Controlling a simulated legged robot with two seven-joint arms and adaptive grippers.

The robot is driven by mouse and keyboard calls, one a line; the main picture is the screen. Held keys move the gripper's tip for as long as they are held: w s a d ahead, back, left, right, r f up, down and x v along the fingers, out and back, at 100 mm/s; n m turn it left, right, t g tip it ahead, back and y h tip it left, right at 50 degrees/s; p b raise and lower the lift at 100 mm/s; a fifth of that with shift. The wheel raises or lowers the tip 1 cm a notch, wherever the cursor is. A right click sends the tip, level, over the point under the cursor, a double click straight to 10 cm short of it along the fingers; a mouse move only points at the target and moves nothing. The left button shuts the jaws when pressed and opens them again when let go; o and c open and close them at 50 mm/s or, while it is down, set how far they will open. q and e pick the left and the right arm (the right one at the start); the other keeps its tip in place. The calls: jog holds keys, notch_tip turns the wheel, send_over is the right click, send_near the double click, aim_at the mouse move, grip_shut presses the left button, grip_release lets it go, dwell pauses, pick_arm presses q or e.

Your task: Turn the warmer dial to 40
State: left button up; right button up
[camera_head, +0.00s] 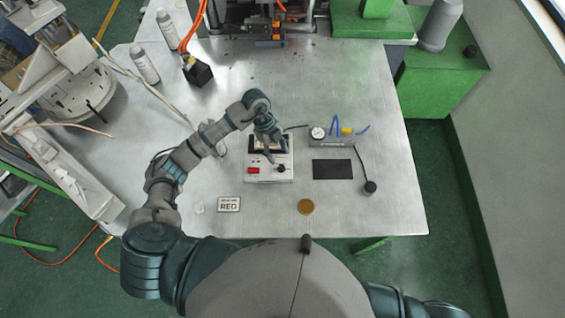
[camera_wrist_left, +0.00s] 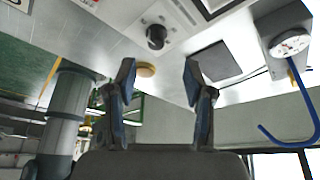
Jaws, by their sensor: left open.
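The warmer (camera_head: 258,178) is a small white box near the table's middle, with a red switch (camera_head: 253,170) and a black round dial (camera_head: 281,168) on its front part. In the left wrist view the dial (camera_wrist_left: 156,36) shows as a black knob beyond the fingertips. The dial's setting is too small to read. My left gripper (camera_head: 273,150) is over the warmer, close to the dial. Its two fingers (camera_wrist_left: 158,72) are apart in the wrist view, with nothing between them. Whether a finger touches the dial cannot be told. My right gripper is out of view.
A pressure gauge with blue tubing (camera_head: 332,134) and a black pad (camera_head: 332,169) are right of the warmer. A sign reading RED (camera_head: 229,204) and a tan disc (camera_head: 305,206) lie near the front edge. Bottles (camera_head: 145,63) stand at the back left.

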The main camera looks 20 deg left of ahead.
aim_at(281, 166)
pick_arm(q)
jog(key=x, duration=0.3)
jog(key=a+x, duration=0.1)
jog(key=x, duration=0.1)
jog(key=shift+s+d+f, duration=0.1)
jog(key=shift+s+f, duration=0.05)
jog(key=shift+f, duration=0.65)
jog(key=shift+d, duration=0.25)
jog(key=shift+c, duration=0.8)
jog(key=shift+s+d+r, duration=0.1)
jog(key=shift+d, duration=0.1)
jog(key=c, duration=0.8)
grip_shut()
jog(key=shift+a, duration=0.15)
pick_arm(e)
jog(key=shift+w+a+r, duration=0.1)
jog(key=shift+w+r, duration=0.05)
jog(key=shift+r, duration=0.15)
